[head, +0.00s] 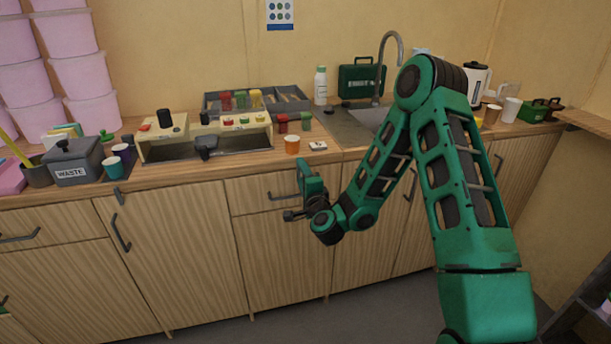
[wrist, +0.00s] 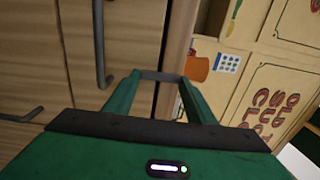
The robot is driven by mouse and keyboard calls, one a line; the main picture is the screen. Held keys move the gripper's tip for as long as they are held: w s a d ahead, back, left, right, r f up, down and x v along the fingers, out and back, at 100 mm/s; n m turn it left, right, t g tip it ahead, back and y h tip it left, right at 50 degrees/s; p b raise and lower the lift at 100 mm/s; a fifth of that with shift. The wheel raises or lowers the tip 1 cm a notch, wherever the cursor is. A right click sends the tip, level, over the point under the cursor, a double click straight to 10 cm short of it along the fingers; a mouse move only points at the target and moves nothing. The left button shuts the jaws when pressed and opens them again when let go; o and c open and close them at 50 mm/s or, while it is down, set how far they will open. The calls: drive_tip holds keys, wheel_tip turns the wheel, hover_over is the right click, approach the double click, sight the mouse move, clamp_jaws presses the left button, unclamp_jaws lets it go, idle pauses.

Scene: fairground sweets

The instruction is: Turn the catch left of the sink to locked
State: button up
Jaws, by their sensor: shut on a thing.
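My gripper (head: 306,182) is at the cabinet front just below the counter edge, left of the sink (head: 367,118). In the wrist view its two green fingers (wrist: 160,82) stand apart, with a short grey bar, the catch (wrist: 158,75), between their tips. The fingers are shut on it. In the head view the catch is hidden behind my gripper, and its locked or unlocked position cannot be read.
A drawer handle (head: 283,195) is close beside my gripper, and a door handle (head: 120,233) is farther left. An orange cup (head: 292,144) and a small white item (head: 318,146) stand near the counter edge above. The floor (head: 300,318) in front is clear.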

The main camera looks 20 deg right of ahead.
drive_tip(key=shift+a, duration=0.3)
drive_tip(key=o, duration=1)
drive_tip(key=shift+o, duration=0.2)
drive_tip(key=shift+d, duration=0.1)
drive_tip(key=s, duration=1)
drive_tip(key=shift+s, duration=0.35)
